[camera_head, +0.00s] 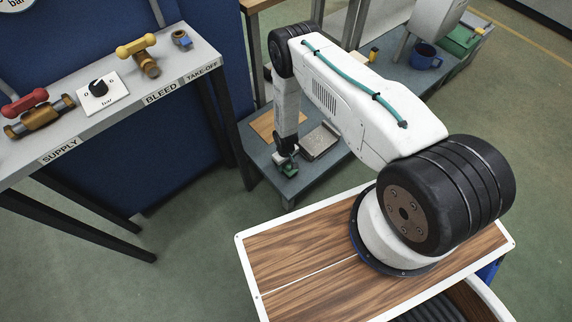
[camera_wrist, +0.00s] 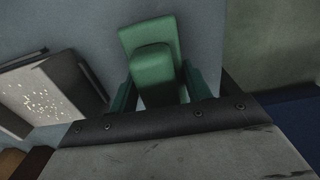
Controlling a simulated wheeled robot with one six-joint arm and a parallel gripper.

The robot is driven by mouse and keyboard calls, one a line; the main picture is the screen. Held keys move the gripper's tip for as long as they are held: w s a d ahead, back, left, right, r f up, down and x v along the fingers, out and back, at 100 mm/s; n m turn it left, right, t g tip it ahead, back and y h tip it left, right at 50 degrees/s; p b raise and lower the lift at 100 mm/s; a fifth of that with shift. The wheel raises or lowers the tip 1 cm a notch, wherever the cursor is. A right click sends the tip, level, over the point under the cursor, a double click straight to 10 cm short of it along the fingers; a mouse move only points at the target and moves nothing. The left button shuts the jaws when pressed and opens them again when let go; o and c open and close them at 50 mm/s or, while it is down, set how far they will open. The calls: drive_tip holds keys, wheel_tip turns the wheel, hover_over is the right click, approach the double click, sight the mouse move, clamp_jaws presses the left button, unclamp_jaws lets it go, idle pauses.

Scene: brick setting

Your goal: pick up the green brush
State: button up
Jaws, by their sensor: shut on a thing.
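The green brush (camera_wrist: 150,40) is a green block shape in the wrist view, between the two fingers of my gripper (camera_wrist: 158,88). My gripper is shut on it. In the head view my gripper (camera_head: 286,157) is at the low grey-blue table near its front corner, with a small green part of the brush (camera_head: 289,171) showing below it. Whether the brush touches the tabletop cannot be told. The brush's underside is hidden.
The low table (camera_head: 262,160) also bears a tan board (camera_head: 266,126) and a grey metal plate (camera_head: 320,141), which lies close to the right of my gripper. A blue mug (camera_head: 424,57) and a green box (camera_head: 460,41) stand farther back. A bench with valves (camera_head: 190,62) stands at left.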

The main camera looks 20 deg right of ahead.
drive_tip(key=shift+r, duration=0.5)
drive_tip(key=shift+s+a+r, duration=0.15)
drive_tip(key=shift+a+r, duration=0.05)
drive_tip(key=shift+r, duration=0.3)
drive_tip(key=shift+s+a+r, duration=0.15)
drive_tip(key=shift+r, duration=0.3)
drive_tip(key=s+a+r, duration=0.1)
drive_tip(key=s+a, duration=0.8)
drive_tip(key=a, duration=0.2)
drive_tip(key=shift+s+a+r, duration=0.15)
drive_tip(key=shift+s+a, duration=0.15)
